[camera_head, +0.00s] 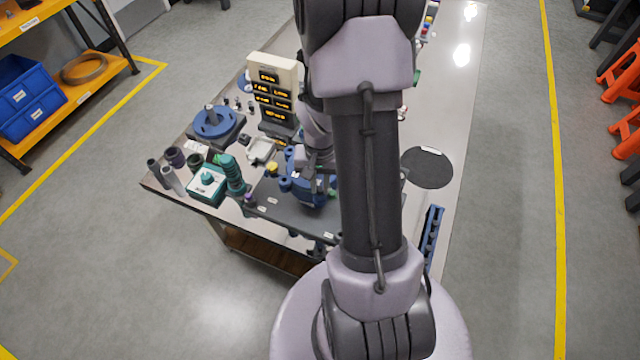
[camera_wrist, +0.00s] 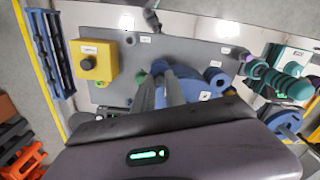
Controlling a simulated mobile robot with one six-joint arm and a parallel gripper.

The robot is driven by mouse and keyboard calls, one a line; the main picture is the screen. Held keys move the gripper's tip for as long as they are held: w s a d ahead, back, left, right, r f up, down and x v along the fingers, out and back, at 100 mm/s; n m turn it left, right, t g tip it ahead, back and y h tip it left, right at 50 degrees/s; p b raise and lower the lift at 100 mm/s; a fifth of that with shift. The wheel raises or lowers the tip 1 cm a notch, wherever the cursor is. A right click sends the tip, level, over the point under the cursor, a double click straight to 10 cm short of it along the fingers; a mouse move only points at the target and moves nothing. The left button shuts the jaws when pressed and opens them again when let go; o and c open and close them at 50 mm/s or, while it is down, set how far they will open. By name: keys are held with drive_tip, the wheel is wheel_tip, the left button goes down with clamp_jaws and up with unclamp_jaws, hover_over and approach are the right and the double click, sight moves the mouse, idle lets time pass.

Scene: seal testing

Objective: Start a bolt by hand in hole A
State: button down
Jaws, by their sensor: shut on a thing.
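My gripper (camera_wrist: 158,84) points down over the dark grey fixture plate (camera_wrist: 200,52), close beside the blue flange part (camera_wrist: 205,92). It also shows in the head view (camera_head: 318,182), partly behind my arm. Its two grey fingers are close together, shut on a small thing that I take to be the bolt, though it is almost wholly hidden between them. A bluish rounded piece and a green one show at the fingertips. The blue flange also shows in the head view (camera_head: 302,197). I cannot make out hole A or whether the bolt touches it.
A yellow box with a black button (camera_wrist: 97,62) and a blue slotted rack (camera_wrist: 50,52) are left in the wrist view. A teal box (camera_head: 207,184), green stacked rings (camera_head: 232,170) and a display stand (camera_head: 273,92) crowd the table's left side. A black disc (camera_head: 427,167) lies right.

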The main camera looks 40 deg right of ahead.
drive_tip(key=shift+m+b, duration=0.5)
drive_tip(key=shift+m, duration=0.3)
drive_tip(key=c, duration=1.3)
unclamp_jaws()
drive_tip(key=shift+r, duration=0.1)
wheel_tip(320, 180, up, 9)
drive_tip(key=p, duration=0.6)
drive_tip(key=shift+p, duration=0.35)
